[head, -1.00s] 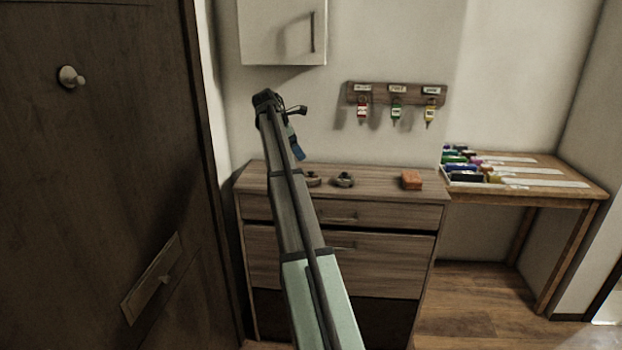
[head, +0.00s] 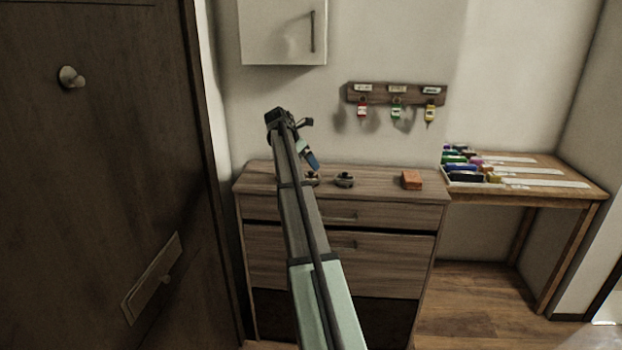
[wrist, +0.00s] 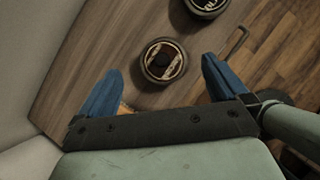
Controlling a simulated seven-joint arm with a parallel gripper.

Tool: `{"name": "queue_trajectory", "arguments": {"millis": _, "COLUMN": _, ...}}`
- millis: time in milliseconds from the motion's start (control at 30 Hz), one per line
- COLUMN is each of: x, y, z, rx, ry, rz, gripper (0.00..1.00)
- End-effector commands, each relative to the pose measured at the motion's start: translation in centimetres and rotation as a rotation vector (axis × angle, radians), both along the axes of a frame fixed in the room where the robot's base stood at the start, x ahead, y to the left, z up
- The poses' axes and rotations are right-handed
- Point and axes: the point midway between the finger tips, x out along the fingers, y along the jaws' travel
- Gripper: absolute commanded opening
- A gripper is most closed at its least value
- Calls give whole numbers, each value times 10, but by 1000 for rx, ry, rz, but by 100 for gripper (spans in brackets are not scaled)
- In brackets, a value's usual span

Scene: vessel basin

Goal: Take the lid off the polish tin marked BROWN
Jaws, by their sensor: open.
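Two small round dark tins stand on the cabinet top. In the head view, the left tin (head: 313,181) is partly covered by my gripper and the right tin (head: 344,180) is clear. In the wrist view, the left tin (wrist: 164,62) has a dark knob on its lid and pale lettering that I cannot read. The right tin (wrist: 206,5) is cut off by the top edge, its lettering only partly shown. My gripper (head: 313,160) is open and empty above the left tin. Its blue fingers (wrist: 162,73) are spread to either side of it in the wrist view.
An orange block (head: 411,180) lies further right on the cabinet top (head: 377,178). A key rack (head: 396,94) and a white wall cupboard (head: 283,32) are above. A side table (head: 545,174) with colored items stands right. A dark door (head: 95,200) is at left.

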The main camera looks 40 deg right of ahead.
Motion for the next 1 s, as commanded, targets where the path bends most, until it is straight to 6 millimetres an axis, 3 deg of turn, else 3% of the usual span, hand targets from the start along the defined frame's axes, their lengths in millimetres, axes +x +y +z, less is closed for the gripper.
{"name": "queue_trajectory", "arguments": {"millis": 367, "x": -1, "y": -11, "z": -24, "rx": 1, "ry": -1, "rz": -1, "gripper": 100}}
{"name": "queue_trajectory", "arguments": {"millis": 633, "x": -1, "y": -25, "z": -55, "rx": 1, "ry": -1, "rz": -1, "gripper": 100}}
{"name": "queue_trajectory", "arguments": {"millis": 933, "x": -1, "y": -29, "z": -59, "rx": 0, "ry": -1, "rz": 0, "gripper": 100}}
{"name": "queue_trajectory", "arguments": {"millis": 1000, "x": -2, "y": -29, "z": -59, "rx": 0, "ry": -1, "rz": 0, "gripper": 93}}
